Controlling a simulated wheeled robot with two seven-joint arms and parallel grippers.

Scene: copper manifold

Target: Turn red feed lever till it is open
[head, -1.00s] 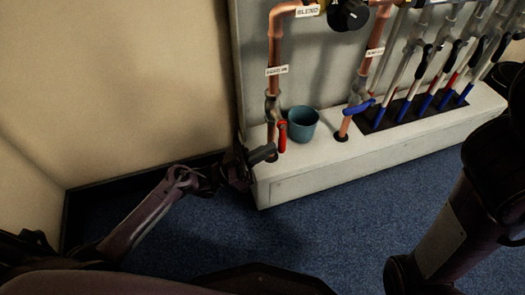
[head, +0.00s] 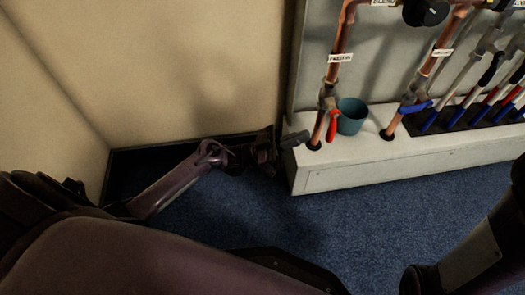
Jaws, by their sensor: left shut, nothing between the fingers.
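The red feed lever (head: 332,127) hangs downward beside the lower end of the left copper pipe (head: 343,42), below a valve body (head: 327,97). My left gripper (head: 304,137) is shut and empty, just left of the pipe's foot, near the white ledge's left end. A small gap shows between its tips and the red lever, with the pipe between them. My right arm shows at the right edge, but its gripper is out of view.
A teal cup (head: 352,117) stands on the white ledge (head: 350,177) right behind the red lever. A blue lever (head: 416,107) sits on the second copper pipe. Several red and blue handled levers stand farther right. Blue carpet (head: 380,225) is open in front.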

